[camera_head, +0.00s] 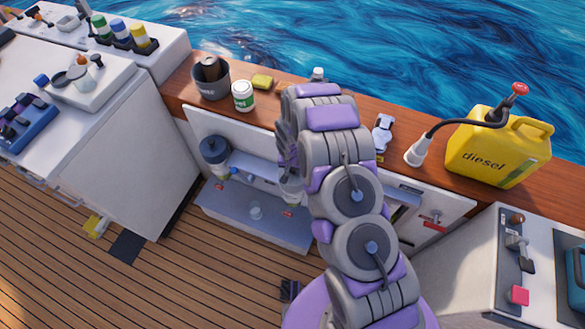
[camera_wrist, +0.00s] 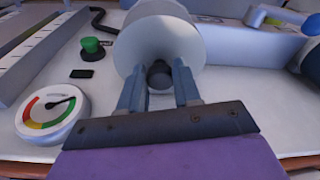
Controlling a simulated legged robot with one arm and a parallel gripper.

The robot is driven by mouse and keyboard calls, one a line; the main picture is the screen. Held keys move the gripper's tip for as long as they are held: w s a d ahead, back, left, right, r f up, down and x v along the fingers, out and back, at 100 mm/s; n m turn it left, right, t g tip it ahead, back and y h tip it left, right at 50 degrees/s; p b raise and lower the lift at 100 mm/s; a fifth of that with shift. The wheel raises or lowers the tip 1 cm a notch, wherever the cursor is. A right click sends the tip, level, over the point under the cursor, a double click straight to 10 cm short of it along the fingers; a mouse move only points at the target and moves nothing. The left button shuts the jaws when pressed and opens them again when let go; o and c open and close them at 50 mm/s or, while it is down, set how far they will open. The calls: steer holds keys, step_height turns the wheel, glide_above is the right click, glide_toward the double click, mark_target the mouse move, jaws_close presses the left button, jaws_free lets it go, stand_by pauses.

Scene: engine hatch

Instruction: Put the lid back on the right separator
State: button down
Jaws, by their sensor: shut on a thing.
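In the wrist view my gripper (camera_wrist: 160,88) has its two blue fingers on either side of a dark knob (camera_wrist: 160,75) and is shut on it. The knob stands in the middle of a pale round lid (camera_wrist: 140,45). The lid hides what lies behind it, so I cannot tell whether it touches the separator. In the head view the right separator (camera_head: 291,188) is a pale cup in the hatch, partly covered by my arm. My fingertips and the lid are not clear there. The left separator (camera_head: 214,152) has a dark blue top.
A round gauge (camera_wrist: 52,115) and a green knob (camera_wrist: 92,46) are near the lid in the wrist view. On the wooden ledge stand a dark pot (camera_head: 210,80), a white-green jar (camera_head: 243,96) and a yellow diesel can (camera_head: 490,150).

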steer(key=shift+f, duration=0.45)
stand_by(1.3)
steer(key=c, duration=0.7)
jaws_free()
steer(key=shift+s+a+r+p, duration=0.1)
steer(key=shift+s+r+p, duration=0.45)
steer(key=shift+r, duration=2.3)
steer(key=shift+s+d+r+p, duration=0.2)
steer(key=shift+r+p, duration=0.6)
steer(key=shift+r, duration=2.05)
steer(key=shift+s+a+r+p, duration=0.2)
steer(key=shift+s+r+p, duration=0.4)
steer(key=shift+r, duration=2.25)
steer(key=shift+w+r, duration=0.1)
steer(key=shift+w, duration=0.05)
